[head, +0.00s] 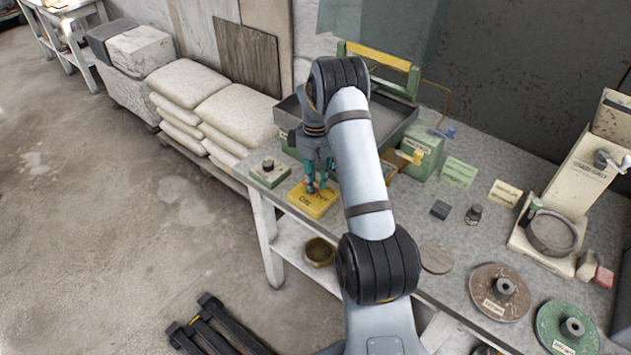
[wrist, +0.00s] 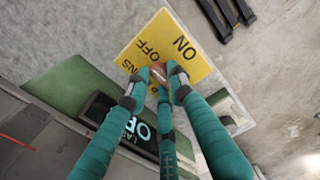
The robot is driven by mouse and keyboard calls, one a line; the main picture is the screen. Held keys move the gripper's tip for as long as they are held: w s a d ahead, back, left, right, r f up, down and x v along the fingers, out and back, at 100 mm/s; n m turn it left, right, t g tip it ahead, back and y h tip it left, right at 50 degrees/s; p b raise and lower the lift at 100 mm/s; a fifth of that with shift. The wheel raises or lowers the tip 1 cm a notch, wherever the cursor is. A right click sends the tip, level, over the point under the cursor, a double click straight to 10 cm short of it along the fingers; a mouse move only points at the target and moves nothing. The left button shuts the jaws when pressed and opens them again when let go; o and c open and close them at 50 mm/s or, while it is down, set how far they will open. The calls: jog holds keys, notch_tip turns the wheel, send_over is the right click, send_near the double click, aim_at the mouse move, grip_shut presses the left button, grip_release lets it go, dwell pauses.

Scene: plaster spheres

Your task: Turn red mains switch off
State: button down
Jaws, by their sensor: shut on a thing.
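The yellow plate (head: 318,209) lies at the near left corner of the grey bench, with ON lettering visible. It also shows in the wrist view (wrist: 160,28), marked ON and OFF. The red switch (wrist: 147,74) sits on this plate and is mostly hidden by my fingers, so its exact setting cannot be told. My gripper (head: 315,188) reaches down over the plate with its teal fingers. In the wrist view the dark fingertips (wrist: 165,76) are closed around the red switch.
A green block with a dark knob (head: 269,172) stands left of the plate. A grey tray (head: 390,128) and a green box (head: 424,150) stand behind. A brass bowl (head: 319,252) sits on the lower shelf. Turntable discs (head: 487,282) lie to the right.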

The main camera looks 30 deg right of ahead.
jog(key=shift+w+r, duration=0.2)
jog(key=shift+w, duration=0.15)
jog(key=c, duration=1.9)
grip_release()
jog(key=shift+a, duration=0.1)
jog(key=shift+o, duration=1.4)
jog(key=shift+f, duration=0.15)
jog(key=shift+o, duration=0.7)
jog(key=shift+s, duration=0.15)
notch_tip(320, 180, up, 12)
